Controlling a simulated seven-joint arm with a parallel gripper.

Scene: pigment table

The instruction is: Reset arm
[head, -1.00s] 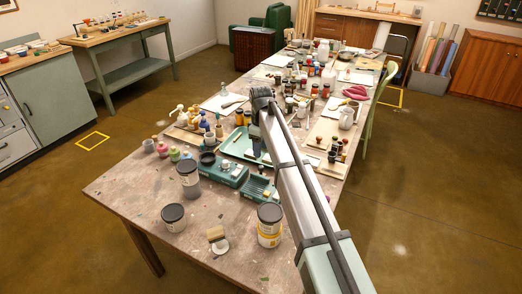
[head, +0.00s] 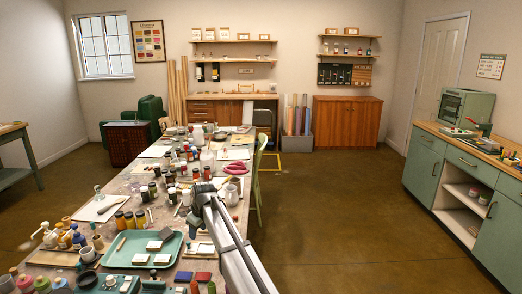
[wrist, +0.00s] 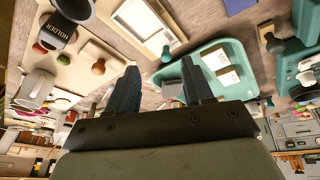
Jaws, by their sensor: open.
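My gripper (wrist: 159,70) is open and empty in the wrist view, with its two dark fingers apart. A teal tray (wrist: 242,48) holding pale blocks lies beyond the right finger. In the head view my arm reaches in from the bottom, and its dark end (head: 203,192) is over the cluttered table, right of the same tray (head: 172,245). The fingers cannot be made out there.
The long table carries many jars, bottles and papers, including a pink object (head: 236,168). A green chair (head: 259,160) stands at its right side. A green counter (head: 465,165) is far right. Floor between them is clear.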

